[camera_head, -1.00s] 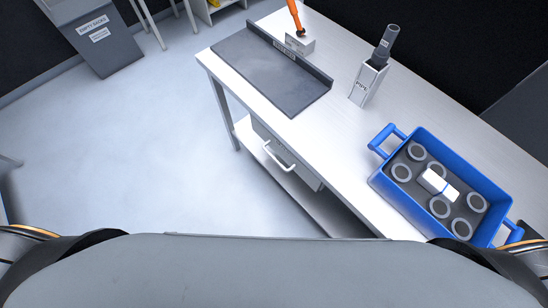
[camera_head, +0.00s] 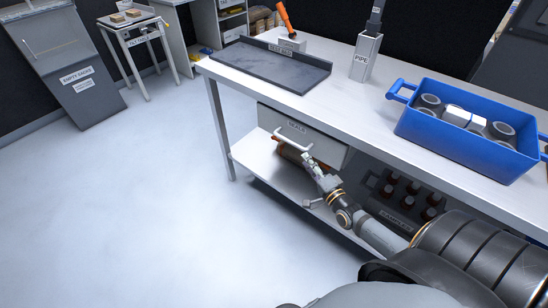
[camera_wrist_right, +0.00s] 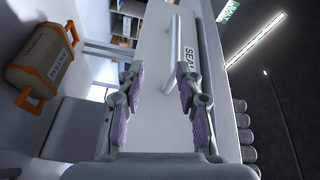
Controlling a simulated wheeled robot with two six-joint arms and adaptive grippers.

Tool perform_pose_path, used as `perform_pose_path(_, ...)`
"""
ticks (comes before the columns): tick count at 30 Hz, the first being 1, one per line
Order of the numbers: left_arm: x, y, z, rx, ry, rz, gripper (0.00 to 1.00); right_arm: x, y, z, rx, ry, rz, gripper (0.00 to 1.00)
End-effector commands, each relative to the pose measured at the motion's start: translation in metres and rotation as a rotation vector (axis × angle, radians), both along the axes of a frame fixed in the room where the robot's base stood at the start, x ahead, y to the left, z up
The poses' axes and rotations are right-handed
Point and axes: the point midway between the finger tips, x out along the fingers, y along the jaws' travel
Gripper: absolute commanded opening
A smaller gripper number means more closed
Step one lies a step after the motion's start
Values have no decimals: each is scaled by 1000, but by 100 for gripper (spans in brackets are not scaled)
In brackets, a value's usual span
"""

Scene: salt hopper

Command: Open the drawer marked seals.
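The drawer marked SEALS (camera_head: 330,148) is under the white workbench and looks shut. Its white bar handle (camera_head: 293,138) runs across the front, and the label is partly covered by it. My right gripper (camera_head: 309,159) is just in front of and below the handle, open and empty. In the right wrist view the two fingers of the right gripper (camera_wrist_right: 160,88) are spread apart, facing the drawer front (camera_wrist_right: 152,55). The handle (camera_wrist_right: 175,38) lies ahead of the fingertips, nearer the right finger. I cannot tell whether anything touches. My left gripper is out of view.
A blue crate (camera_head: 455,139) with grey rings and white boxes stands on the workbench (camera_head: 375,103). A pipe holder (camera_head: 366,56) and a dark tray (camera_head: 270,68) are also on top. The lower shelf holds a rack of bottles (camera_head: 405,195) and an orange-brown case (camera_wrist_right: 47,65). The floor at left is clear.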

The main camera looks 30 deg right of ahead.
Motion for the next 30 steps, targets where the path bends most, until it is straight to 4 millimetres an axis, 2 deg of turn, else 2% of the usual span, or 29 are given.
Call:
perform_pose_path(1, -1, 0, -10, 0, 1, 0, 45, 2, 3, 2, 28, -24, 9, 36)
perform_pose_path(2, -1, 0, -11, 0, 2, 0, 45, 2, 4, 6, 44, -36, 14, 36)
perform_pose_path(8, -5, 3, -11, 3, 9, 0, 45, 5, 6, 15, 72, -56, 18, 36)
perform_pose_path(13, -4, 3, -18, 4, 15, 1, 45, 27, 6, 15, 70, -58, 17, 36)
perform_pose_path(21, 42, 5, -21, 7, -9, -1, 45, 84, 6, 17, 69, -57, 17, 36)
perform_pose_path(25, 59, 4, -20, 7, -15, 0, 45, 101, 7, 18, 67, -54, 18, 36)
perform_pose_path(30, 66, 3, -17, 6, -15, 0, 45, 108, 7, 21, 68, -52, 18, 36)
